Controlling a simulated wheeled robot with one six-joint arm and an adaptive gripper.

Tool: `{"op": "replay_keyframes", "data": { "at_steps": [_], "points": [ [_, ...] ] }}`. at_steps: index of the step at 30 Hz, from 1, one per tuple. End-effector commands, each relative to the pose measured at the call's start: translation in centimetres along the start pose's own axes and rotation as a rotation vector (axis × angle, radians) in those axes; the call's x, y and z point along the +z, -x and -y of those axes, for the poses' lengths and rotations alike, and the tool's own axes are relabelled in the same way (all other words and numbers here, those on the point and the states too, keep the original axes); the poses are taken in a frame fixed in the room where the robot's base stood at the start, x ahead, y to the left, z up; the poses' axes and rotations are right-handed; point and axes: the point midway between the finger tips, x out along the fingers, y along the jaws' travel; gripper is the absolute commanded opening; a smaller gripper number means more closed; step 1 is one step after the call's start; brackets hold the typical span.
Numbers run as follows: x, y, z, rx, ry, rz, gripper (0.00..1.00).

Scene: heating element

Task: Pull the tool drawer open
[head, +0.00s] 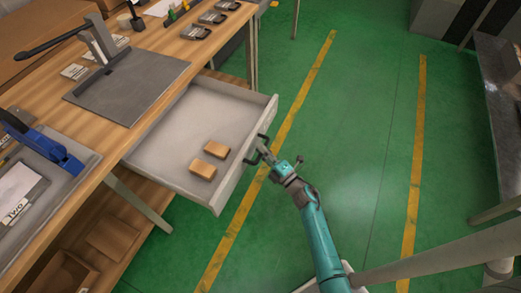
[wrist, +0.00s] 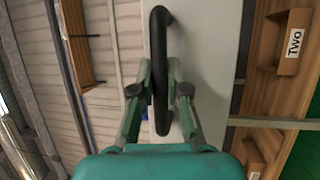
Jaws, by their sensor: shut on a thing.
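The tool drawer (head: 190,125) is a pale grey tray that stands well out from under the wooden workbench in the head view. Two small light-brown blocks lie inside it, one of them a block (head: 203,169) near the front. The drawer front also shows as a pale panel in the wrist view (wrist: 205,45). Its black bar handle (wrist: 160,70) runs up the middle of the wrist view. My gripper (wrist: 159,88) has one finger on each side of the handle and is shut on it. In the head view my gripper (head: 263,153) is at the drawer's front.
The workbench top (head: 165,42) holds a grey mat (head: 130,88), several small dark trays and a blue tool (head: 45,143). A lower shelf (head: 145,220) carries wooden boxes. Green floor with yellow lines is clear to the right. A grey table (head: 500,110) stands at the far right.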

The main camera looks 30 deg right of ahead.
Motion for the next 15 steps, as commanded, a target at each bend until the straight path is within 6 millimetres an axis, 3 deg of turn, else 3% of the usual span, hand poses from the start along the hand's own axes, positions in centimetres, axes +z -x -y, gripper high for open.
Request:
{"op": "replay_keyframes", "data": {
  "at_steps": [5, 6, 8, 15],
  "points": [
    [0.04, 0.04, 0.11, -0.002, 0.0, 0.002, 0.0],
    [0.04, 0.04, 0.11, -0.002, 0.0, 0.002, 0.24],
    [0.03, 0.03, 0.1, -0.002, 0.0, 0.002, 0.39],
    [0.01, 0.0, 0.05, -0.001, 0.0, 0.001, 0.4]
  ]
}}
